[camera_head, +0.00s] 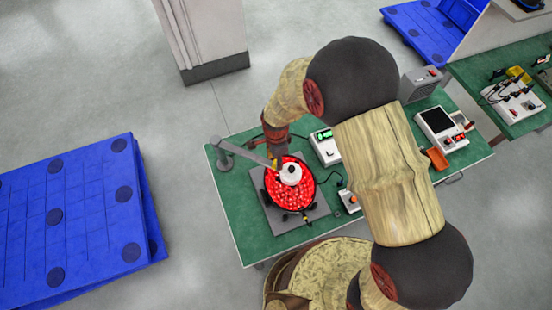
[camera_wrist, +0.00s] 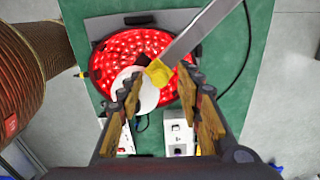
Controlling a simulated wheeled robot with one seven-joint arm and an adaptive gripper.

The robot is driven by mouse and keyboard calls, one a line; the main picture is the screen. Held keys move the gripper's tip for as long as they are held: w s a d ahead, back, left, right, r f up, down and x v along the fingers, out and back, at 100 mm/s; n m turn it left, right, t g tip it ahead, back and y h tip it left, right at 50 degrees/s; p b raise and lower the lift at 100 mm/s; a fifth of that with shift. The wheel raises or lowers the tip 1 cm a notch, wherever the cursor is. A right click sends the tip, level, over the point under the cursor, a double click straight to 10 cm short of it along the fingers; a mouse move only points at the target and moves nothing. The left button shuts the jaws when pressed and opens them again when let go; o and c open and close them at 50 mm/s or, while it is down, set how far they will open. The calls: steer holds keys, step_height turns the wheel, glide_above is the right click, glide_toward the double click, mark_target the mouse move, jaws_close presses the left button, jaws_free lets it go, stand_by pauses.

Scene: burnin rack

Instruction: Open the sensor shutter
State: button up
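A round fixture with a bright red, beaded face (camera_head: 291,201) sits on a grey plate on the green bench; it fills the upper part of the wrist view (camera_wrist: 120,48). A white round piece (camera_wrist: 148,97) lies over its face and also shows in the head view (camera_head: 291,173). A grey metal bar (camera_wrist: 196,30) reaches over the fixture and ends in a yellow tab (camera_wrist: 158,73), possibly the shutter's handle. My gripper (camera_wrist: 160,82) is open, its fingers apart on either side of the tab, with no clear contact visible. In the head view, my arm partly hides the gripper (camera_head: 279,158).
A box with a green display (camera_head: 325,147) and a small box with an orange knob (camera_head: 349,201) stand right of the fixture. A device with a dark screen (camera_head: 436,120) is farther right. Black cables run beside the fixture. Blue pallets (camera_head: 80,220) lie on the floor at left.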

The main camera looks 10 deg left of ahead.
steer(key=shift+c, duration=1.1)
jaws_close()
